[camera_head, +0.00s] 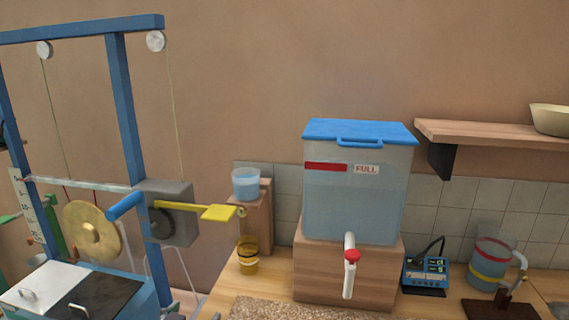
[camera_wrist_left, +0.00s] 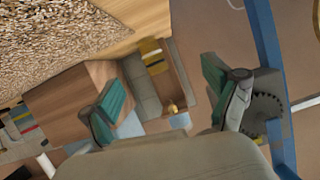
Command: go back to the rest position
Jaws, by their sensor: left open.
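My left gripper (camera_wrist_left: 165,98) shows in the left wrist view with its two green-padded fingers spread wide apart and nothing between them. Beyond the fingers are a wooden stand and a yellow cup, which show beside a grey gear box. In the head view I cannot clearly pick the left gripper out from the green parts at the far left edge. My right gripper is in neither view.
A blue frame (camera_head: 122,110) with a gong (camera_head: 92,232) and the gear box (camera_head: 181,228) stands left. A water tank (camera_head: 352,200) with a red-handled tap sits on a wooden block (camera_head: 340,280). The yellow cup (camera_head: 248,258) is beside it. A small blue device (camera_head: 425,273) and a jug (camera_head: 487,262) are right.

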